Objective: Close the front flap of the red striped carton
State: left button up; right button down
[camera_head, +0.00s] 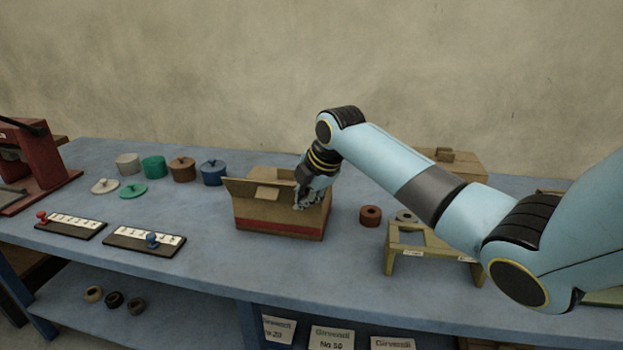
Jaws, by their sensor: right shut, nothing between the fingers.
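The red striped carton (278,211) stands on the blue bench, brown with a red band low on its front wall. A smaller brown piece shows at the flap's middle. My right gripper (303,202) is shut and empty at the carton's right end, pointing down. It overlaps the right part of the carton's top, and I cannot tell whether it touches the carton. The gripper hides the carton's right top corner. My left gripper is not in view.
Two slider boards (145,240) lie at front left, and a red press (38,160) stands far left. A reddish ring (370,215) and a wooden stand (400,262) are to the right.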

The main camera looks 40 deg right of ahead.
jog(key=shift+w+d+f+b, duration=0.15)
jog(key=shift+w+d+b, duration=0.25)
jog(key=shift+w+d, duration=0.45)
jog(key=w+d+b, duration=0.3)
jog(key=d, duration=0.2)
jog(key=shift+w+r, duration=0.3)
jog(key=shift+r, duration=0.1)
dwell(0.4)
notch_tip(320, 180, up, 9)
jog(key=p, duration=0.8)
jog(key=shift+p, duration=0.3)
